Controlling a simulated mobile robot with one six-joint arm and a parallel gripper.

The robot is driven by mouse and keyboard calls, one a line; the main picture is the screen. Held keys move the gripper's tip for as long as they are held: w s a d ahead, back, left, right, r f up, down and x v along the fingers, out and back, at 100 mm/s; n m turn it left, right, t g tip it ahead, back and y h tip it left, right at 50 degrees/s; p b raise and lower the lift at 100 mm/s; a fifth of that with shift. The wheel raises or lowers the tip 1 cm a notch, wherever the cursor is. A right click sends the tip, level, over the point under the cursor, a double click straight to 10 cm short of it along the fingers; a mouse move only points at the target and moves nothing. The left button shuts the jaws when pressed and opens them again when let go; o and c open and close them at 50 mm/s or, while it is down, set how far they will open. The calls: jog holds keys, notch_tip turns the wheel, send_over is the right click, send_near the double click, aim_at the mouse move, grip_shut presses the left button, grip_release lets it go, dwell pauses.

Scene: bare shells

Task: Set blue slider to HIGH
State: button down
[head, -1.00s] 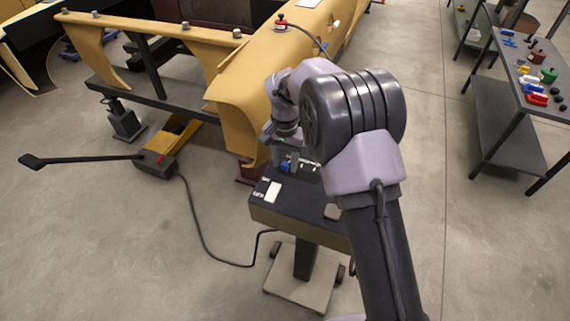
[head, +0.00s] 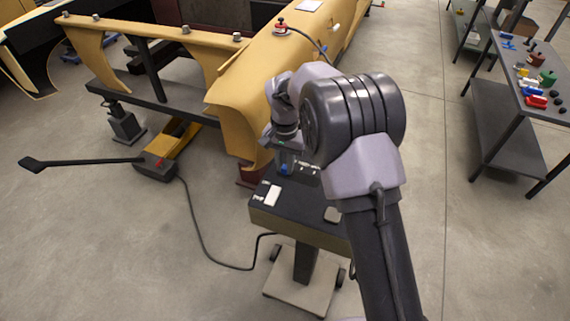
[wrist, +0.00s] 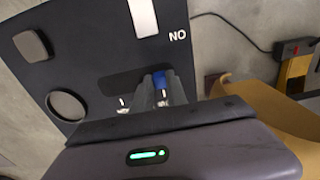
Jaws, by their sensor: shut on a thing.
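The blue slider knob (wrist: 160,78) shows between the two fingertips of my gripper (wrist: 158,88) in the wrist view. My gripper is shut on it, low over the dark control panel (wrist: 95,40). In the head view the blue knob (head: 284,169) shows just below my gripper (head: 286,161) at the far side of the panel top (head: 293,201). A dark oval patch lies left of the fingers in the wrist view; I cannot tell if it is slot or shadow. The slider's end labels cannot be read.
The panel also bears a white rectangular piece (wrist: 143,17), a rounded square button (wrist: 31,45) and a round part (wrist: 67,105). A yellow shell (head: 240,100) stands close behind the panel. A cable runs across the floor to a jack (head: 157,165). A parts table (head: 510,75) is far right.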

aim_at(312, 181)
dwell(0.8)
jog(key=s+d, duration=0.1)
jog(key=d, duration=0.1)
jog(key=s+d, duration=0.1)
jog(key=d, duration=0.4)
jog(key=shift+s+d, duration=0.35)
jog(key=shift+s, duration=0.05)
jog(key=c, duration=1.3)
grip_release()
jog(key=shift+d, duration=0.2)
jog(key=shift+a, duration=0.1)
notch_tip(312, 181, up, 18)
jog(key=p, duration=0.5)
jog(key=shift+f+p, duration=0.25)
jog(key=shift+p, duration=0.1)
